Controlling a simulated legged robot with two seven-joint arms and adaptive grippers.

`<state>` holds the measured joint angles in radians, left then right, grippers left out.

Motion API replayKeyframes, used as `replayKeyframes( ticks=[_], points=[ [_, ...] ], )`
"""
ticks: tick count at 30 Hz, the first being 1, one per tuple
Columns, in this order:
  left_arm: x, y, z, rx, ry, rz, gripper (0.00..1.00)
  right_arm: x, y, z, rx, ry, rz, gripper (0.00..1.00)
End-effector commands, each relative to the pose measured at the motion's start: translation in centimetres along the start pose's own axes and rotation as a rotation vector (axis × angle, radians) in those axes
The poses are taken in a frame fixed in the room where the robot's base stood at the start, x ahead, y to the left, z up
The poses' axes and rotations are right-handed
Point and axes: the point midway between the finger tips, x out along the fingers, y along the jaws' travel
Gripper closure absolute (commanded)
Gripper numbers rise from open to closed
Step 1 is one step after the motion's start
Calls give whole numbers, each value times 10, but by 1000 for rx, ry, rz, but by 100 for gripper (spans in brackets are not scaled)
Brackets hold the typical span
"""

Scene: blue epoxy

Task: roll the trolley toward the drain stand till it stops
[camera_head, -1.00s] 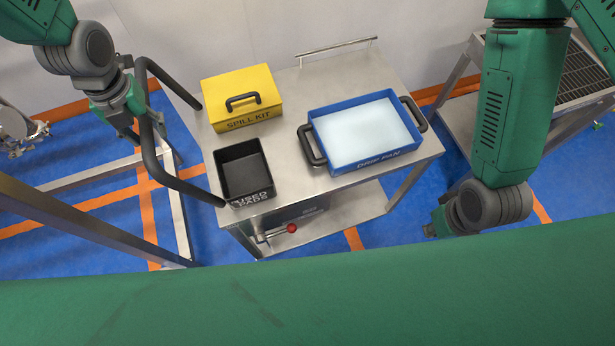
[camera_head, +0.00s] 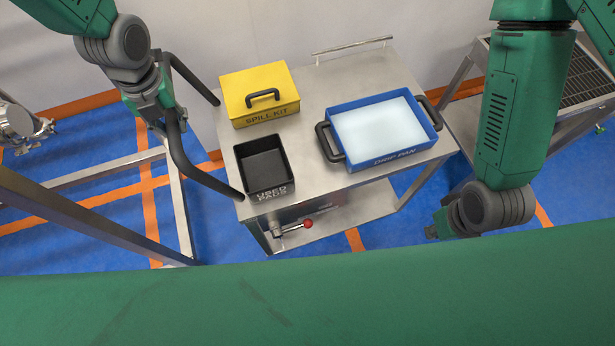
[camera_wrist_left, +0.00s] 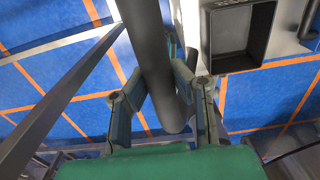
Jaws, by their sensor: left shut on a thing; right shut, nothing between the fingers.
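The steel trolley (camera_head: 312,160) stands in the middle of the head view. My left gripper (camera_head: 163,112) is shut on its black push handle (camera_head: 190,172) at the left end. In the left wrist view the handle bar (camera_wrist_left: 150,55) runs between the fingers of this gripper (camera_wrist_left: 165,100). The drain stand (camera_head: 582,85), with a dark grate on top, is at the right. The trolley's right end is close to it; my right arm partly hides the stand, so I cannot tell whether they touch. My right gripper (camera_head: 436,228) is shut and empty, in front of the trolley's right end.
On the trolley are a yellow spill kit (camera_head: 245,85), a black used-pads bin (camera_head: 250,190) and a blue drip pan (camera_head: 375,165) of pale liquid. A red-knobbed lever (camera_head: 308,223) sticks out below the top. Steel frame bars (camera_head: 90,225) stand at the left.

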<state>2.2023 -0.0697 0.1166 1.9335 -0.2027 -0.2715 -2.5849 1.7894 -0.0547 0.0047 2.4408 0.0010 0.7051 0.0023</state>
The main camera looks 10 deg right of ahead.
Motion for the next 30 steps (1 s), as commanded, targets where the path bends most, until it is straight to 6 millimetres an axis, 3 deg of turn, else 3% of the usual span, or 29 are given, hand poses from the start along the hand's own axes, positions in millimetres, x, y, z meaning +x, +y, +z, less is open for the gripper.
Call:
replayKeyframes(
  ticks=[30],
  points=[
    [0, -73, 1, 3, -3, -3, 100, -8, 0, 0, 0, 0, 0, 100]
  ],
)
